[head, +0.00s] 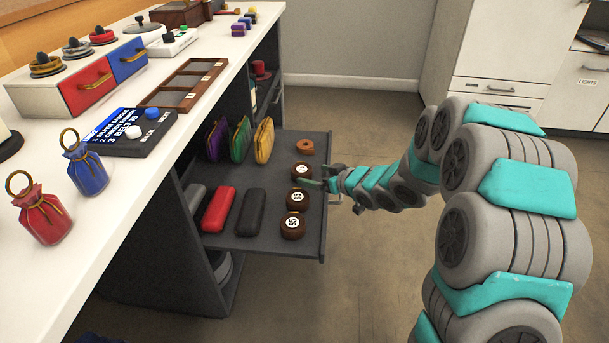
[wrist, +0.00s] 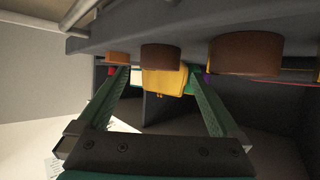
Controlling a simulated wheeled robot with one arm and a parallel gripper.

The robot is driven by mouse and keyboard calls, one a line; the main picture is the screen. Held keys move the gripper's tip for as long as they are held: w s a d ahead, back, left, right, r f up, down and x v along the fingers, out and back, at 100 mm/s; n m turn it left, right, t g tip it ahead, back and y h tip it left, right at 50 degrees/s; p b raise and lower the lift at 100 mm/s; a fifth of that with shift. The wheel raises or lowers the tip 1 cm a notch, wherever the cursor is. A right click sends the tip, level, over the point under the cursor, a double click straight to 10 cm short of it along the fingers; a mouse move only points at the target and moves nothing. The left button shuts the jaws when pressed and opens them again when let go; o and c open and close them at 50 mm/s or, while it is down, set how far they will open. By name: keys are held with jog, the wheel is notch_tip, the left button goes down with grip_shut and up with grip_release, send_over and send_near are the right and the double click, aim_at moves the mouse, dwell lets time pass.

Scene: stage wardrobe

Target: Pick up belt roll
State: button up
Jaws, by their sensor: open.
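Three dark brown belt rolls with white number labels stand in a row near the outer edge of the pulled-out grey tray (head: 262,246): the far roll (head: 301,171), the middle roll (head: 297,197) and the near roll (head: 292,225). A plain orange-brown roll (head: 305,147) lies beyond them. My gripper (head: 318,182) is open at the tray's outer edge, beside the far labelled roll. In the wrist view, which looks upside down, a brown roll (wrist: 160,57) appears between the green fingers, with another (wrist: 246,54) to the right. Nothing is held.
Purple, green and yellow pouches (head: 264,141) stand at the back of the tray. Red and black cases (head: 248,212) lie left of the rolls. The white counter (head: 130,193) overhangs the left side, with red and blue bags and a screen. Open floor lies right of the tray.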

aim_at(305, 171)
jog(key=x, duration=0.5)
jog(key=shift+w+a, duration=0.25)
jog(key=shift+c, duration=0.2)
jog(key=shift+r, duration=0.1)
jog(key=c, duration=1.3)
